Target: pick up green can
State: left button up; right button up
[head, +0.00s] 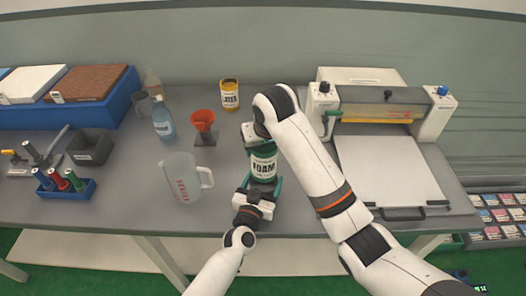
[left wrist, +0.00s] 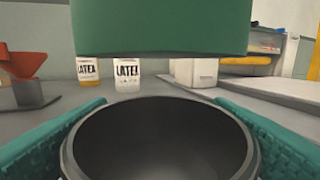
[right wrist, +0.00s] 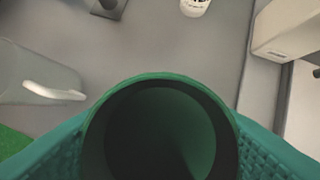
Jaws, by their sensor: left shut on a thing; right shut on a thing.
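The green can (head: 263,168) with a white FOAM label is near the table's front edge. My right gripper (head: 253,136) is shut on it from the far side. In the right wrist view the can's open green rim (right wrist: 160,85) is between the teal fingers, its inside dark. My left gripper (head: 260,192) is directly below the label, on the near side. In the left wrist view its fingers are shut around a dark round rim (left wrist: 160,100), with a green body (left wrist: 160,30) above. I cannot tell whether that rim belongs to the can.
A clear measuring jug (head: 182,178) stands close on the left. Behind are an orange funnel (head: 203,117) on a stand, a blue spray bottle (head: 163,122) and a yellow LATEX can (head: 230,95). A white LATEX can (left wrist: 127,75) also shows. A white roller machine (head: 385,150) fills the right.

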pick_arm(q)
jog(key=shift+r, duration=0.1)
pick_arm(e)
jog(key=shift+r, duration=1.15)
pick_arm(q)
jog(key=o, duration=1.3)
jog(key=v, duration=1.2)
